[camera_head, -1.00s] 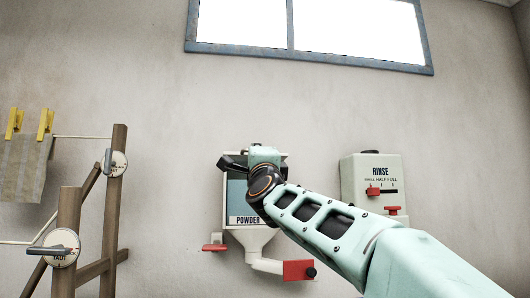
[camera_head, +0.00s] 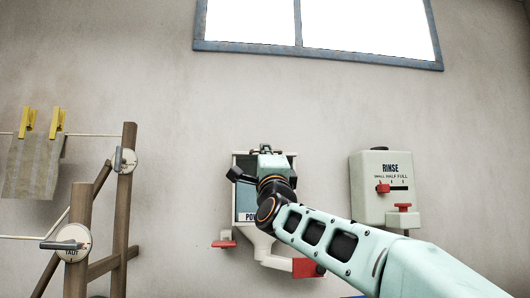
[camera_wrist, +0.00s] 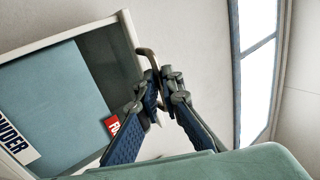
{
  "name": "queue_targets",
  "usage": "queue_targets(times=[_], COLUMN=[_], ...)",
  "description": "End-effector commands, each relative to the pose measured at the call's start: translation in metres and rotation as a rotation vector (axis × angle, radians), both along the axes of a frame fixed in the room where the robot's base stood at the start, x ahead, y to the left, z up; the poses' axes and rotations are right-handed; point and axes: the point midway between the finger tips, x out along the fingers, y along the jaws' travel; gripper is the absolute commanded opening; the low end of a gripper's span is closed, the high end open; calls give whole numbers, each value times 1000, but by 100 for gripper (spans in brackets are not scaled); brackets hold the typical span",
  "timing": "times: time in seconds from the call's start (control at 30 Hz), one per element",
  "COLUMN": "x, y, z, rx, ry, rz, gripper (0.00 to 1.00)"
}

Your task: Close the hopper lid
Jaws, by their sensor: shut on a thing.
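The powder hopper (camera_head: 242,208) hangs on the wall in the middle of the head view, with a pale frame, a teal front and a funnel below. In the wrist view its teal front (camera_wrist: 45,100) fills the left, with a pale rim (camera_wrist: 70,33) and a dark gap beside it. A curved metal handle (camera_wrist: 147,55) shows at the rim. My gripper (camera_wrist: 163,84) is shut on the handle, its blue-padded fingers on either side. In the head view my gripper is at the hopper's top and mostly hidden by my wrist. The lid's exact angle is unclear.
A rinse dispenser (camera_head: 372,208) with red controls is on the wall at right. A wooden rack (camera_head: 127,200) with a line, yellow pegs and a cloth (camera_head: 36,166) stands at left. Below the hopper is a red-ended spout (camera_head: 304,267). A window (camera_head: 320,32) is above.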

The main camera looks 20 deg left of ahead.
Motion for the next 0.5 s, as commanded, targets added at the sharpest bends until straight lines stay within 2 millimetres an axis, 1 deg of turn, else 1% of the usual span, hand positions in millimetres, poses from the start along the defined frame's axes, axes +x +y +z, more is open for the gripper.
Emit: queue_targets(times=[0.03,0.17,0.2,0.33,0.5], x=[9,9,9,9,8], y=[1,1,1,2,2], z=[-14,-14,-14,-14,-12], rx=[-11,-10,-10,-11,-9], ry=[24,24,25,24,21], rz=[-1,0,0,1,1], gripper=[0,0,8,23,24])
